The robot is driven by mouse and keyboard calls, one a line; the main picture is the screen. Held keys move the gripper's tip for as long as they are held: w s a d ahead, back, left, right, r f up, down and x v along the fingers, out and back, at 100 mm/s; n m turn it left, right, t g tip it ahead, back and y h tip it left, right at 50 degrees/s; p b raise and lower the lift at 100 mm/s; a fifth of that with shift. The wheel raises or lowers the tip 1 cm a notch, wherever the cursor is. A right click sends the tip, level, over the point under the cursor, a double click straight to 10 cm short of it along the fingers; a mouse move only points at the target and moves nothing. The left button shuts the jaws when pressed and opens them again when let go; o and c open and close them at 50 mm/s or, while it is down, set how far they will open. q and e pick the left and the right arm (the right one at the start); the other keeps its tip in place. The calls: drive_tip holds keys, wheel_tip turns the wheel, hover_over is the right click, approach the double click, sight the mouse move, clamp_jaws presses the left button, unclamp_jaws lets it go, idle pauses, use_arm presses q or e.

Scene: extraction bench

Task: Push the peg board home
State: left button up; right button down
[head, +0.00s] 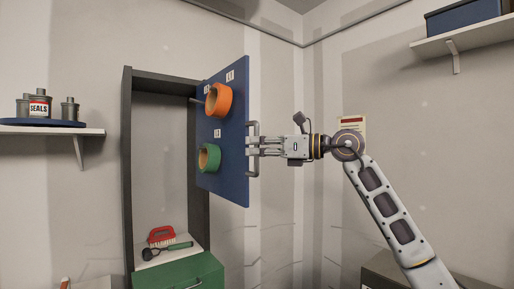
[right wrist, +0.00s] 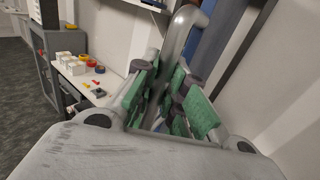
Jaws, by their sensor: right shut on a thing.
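The peg board (head: 232,150) is a blue panel standing swung out from a dark tall cabinet frame (head: 128,170). An orange ring (head: 219,99) and a green ring (head: 209,157) hang on its face, with small white labels beside them. A grey bar handle (head: 253,176) is on its right edge. My right gripper (head: 256,146) is shut on this handle, coming in from the right. In the right wrist view the green-padded fingers (right wrist: 165,100) close around the grey handle (right wrist: 180,35). My left gripper is not in view.
Inside the cabinet a red brush (head: 161,235) and a dark-handled tool (head: 172,248) lie on a pale surface above a green drawer (head: 185,273). A left shelf (head: 80,131) holds grey cans. A right shelf (head: 462,38) holds a blue box (head: 463,16).

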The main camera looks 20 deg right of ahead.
sight(233, 145)
drive_tip(key=shift+w+a+r+p, duration=0.1)
drive_tip(key=shift+w+r+p, duration=0.05)
drive_tip(key=shift+w+p, duration=0.2)
drive_tip(key=w, duration=0.1)
drive_tip(key=w+a+p, duration=0.1)
drive_tip(key=w, duration=0.1)
drive_tip(key=shift+p, duration=0.3)
drive_tip(key=shift+w+a+r+p, duration=0.1)
drive_tip(key=shift+w+a+p, duration=0.3)
drive_tip(key=shift+w+p, duration=0.5)
drive_tip(key=shift+w+a+p, duration=0.45)
drive_tip(key=shift+w+p, duration=0.05)
drive_tip(key=shift+w, duration=0.85)
drive_tip(key=shift+w+a+r+p, duration=0.1)
drive_tip(key=shift+w+a+p, duration=0.3)
drive_tip(key=shift+w+p, duration=0.5)
drive_tip(key=shift+w+a+f+p, duration=0.1)
drive_tip(key=shift+w+a+p, duration=0.1)
drive_tip(key=shift+w, duration=0.4)
drive_tip(key=shift+w+a+f+p, duration=0.1)
drive_tip(key=shift+w+p, duration=0.05)
drive_tip(key=shift+w, duration=0.4)
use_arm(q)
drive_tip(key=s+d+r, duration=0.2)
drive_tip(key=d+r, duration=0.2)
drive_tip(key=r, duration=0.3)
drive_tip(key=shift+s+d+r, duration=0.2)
